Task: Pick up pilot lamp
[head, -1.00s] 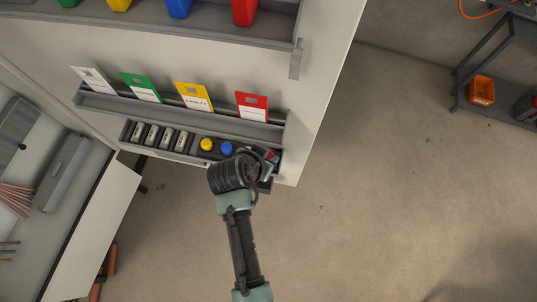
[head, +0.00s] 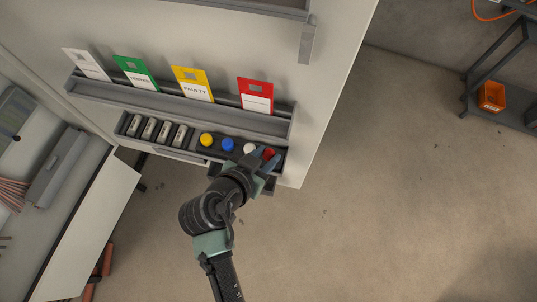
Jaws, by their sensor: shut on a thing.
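Round-topped pilot lamps stand in a row in the dark lower tray (head: 197,153): yellow (head: 206,139), blue (head: 227,145), white (head: 250,148) and red (head: 268,154). My gripper (head: 266,160) is at the right end of this row in the head view. It is shut on the red lamp, whose top shows between the fingers. The lamp's lower part is hidden by the fingers and wrist. I cannot tell whether it is clear of the tray.
Grey modules (head: 152,130) fill the tray's left part. Above it, a ledge (head: 180,107) holds white, green, yellow and red cards (head: 256,95). A white bench (head: 88,235) stands at left. An orange bin (head: 491,96) sits on a rack at right. Open floor (head: 390,200) lies between.

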